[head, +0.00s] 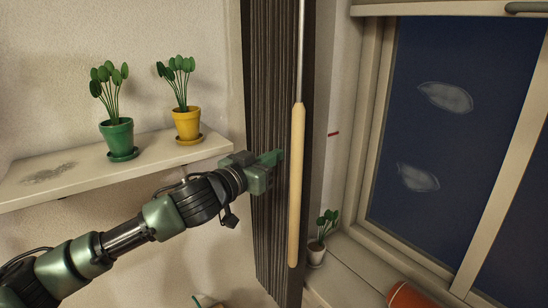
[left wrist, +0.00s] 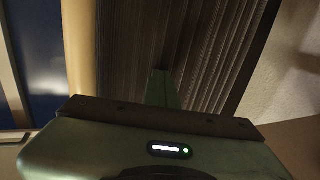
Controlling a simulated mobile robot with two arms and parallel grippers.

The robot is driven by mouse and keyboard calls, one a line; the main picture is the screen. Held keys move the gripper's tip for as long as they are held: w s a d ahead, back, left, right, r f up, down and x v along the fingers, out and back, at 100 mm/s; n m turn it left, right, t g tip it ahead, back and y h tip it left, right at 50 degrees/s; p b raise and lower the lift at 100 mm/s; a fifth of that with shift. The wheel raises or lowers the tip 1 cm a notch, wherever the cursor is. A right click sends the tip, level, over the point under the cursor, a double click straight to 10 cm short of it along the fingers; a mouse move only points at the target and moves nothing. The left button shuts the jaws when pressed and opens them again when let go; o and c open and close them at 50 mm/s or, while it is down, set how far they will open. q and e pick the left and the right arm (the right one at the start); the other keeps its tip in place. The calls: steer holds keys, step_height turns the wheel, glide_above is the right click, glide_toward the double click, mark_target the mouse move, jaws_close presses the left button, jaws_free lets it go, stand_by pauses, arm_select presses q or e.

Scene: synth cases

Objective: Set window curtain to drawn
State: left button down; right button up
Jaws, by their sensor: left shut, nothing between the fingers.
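The window curtain (head: 268,230) is dark brown, pleated and gathered into a narrow bundle left of the window (head: 430,130). The visible glass is uncovered. A pale wooden wand (head: 297,185) on a metal rod hangs in front of the curtain. My left gripper (head: 277,157) is shut and empty, at the curtain's folds just left of the wand; I cannot tell if it touches the cloth. In the left wrist view its green fingers (left wrist: 162,88) point at the curtain (left wrist: 190,40), with the wand (left wrist: 80,50) to their left. My right gripper is not in view.
A wall shelf (head: 60,192) at the left holds a green pot (head: 118,138) and a yellow pot (head: 187,124) with plants. A small potted plant (head: 317,252) and an orange-red object (head: 408,296) are on the window sill (head: 345,270).

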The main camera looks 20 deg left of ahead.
arm_select(q)
steer(key=c, duration=1.2)
jaws_free()
steer(key=shift+c, duration=0.2)
steer(key=b+v, duration=0.3)
steer(key=v, duration=0.4)
steer(key=shift+s+a+b, duration=0.15)
steer(key=shift+s+b, duration=0.15)
steer(key=shift+s, duration=0.05)
steer(key=shift+c, duration=0.2)
